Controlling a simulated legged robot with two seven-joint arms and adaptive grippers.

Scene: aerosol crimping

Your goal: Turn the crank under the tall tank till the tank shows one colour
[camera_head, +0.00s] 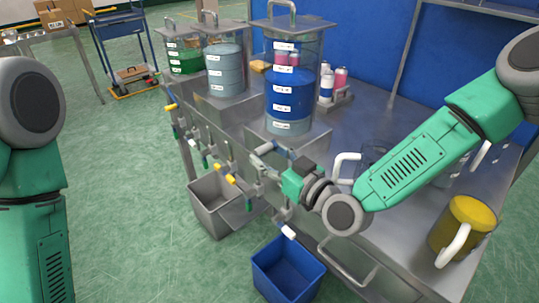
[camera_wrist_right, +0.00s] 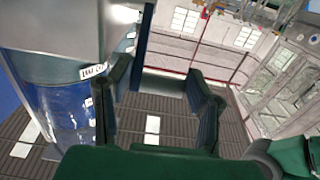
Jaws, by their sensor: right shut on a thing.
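The tall tank (camera_head: 288,95) stands at the bench's front edge. It shows deep blue over most of its filled part and a paler grey-blue band at the bottom, with a clear upper part. The tank also fills the left of the right wrist view (camera_wrist_right: 62,112). My right gripper (camera_head: 270,168) is below the tank, at the bench front. Its fingers are shut on a grey bar, the crank handle (camera_wrist_right: 165,84), seen between the pads in the wrist view.
Two other tanks, grey-blue (camera_head: 223,68) and green (camera_head: 183,55), stand behind. Coloured valve levers line the bench front. A grey bin (camera_head: 212,210) and a blue bin (camera_head: 287,272) are on the floor below.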

